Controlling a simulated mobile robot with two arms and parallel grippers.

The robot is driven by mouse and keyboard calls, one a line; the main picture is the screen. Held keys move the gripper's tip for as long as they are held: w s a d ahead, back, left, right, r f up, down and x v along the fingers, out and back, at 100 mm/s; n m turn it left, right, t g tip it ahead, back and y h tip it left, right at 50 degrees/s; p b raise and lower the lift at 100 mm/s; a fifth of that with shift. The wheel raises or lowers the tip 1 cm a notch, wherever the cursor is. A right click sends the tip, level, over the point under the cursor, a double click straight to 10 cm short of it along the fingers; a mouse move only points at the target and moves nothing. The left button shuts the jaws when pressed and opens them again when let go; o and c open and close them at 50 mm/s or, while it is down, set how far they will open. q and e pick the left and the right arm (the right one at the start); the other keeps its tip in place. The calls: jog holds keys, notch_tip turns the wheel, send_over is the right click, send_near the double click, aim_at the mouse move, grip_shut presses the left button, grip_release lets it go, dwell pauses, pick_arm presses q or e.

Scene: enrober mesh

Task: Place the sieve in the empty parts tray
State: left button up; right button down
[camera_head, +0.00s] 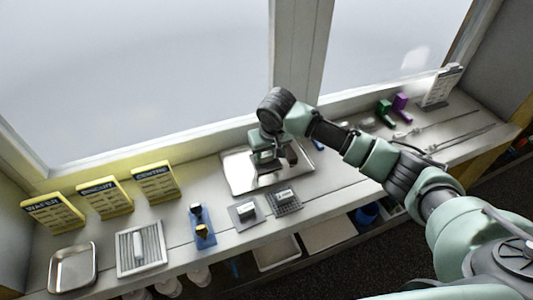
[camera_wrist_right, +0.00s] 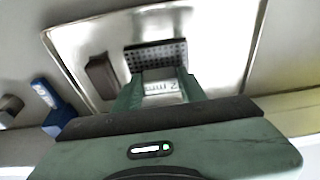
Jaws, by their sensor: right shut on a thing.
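My right gripper (camera_head: 268,165) is over a large shiny metal tray (camera_head: 237,180) at the back middle of the bench. In the right wrist view its green fingers (camera_wrist_right: 160,92) are shut on a sieve (camera_wrist_right: 157,56), a dark perforated plate with a pale label block between the fingers. The sieve is over the tray's floor; I cannot tell whether it touches it. A dark brown block (camera_wrist_right: 102,76) is beside it, within the tray's outline. A smaller metal tray (camera_head: 72,270) at the front left looks empty. My left gripper is not in view.
Two labelled square plates, a grey one (camera_head: 245,213) and a dark one (camera_head: 285,200), lie in front of the large tray. A blue holder (camera_head: 202,228), ribbed white panel (camera_head: 141,250) and yellow signs (camera_head: 104,198) are left. Green and purple pieces (camera_head: 393,107) are right.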

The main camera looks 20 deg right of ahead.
jog(key=shift+f, duration=0.1)
jog(key=c, duration=0.8)
grip_release()
jog(key=b+v, duration=0.1)
jog(key=v, duration=1.1)
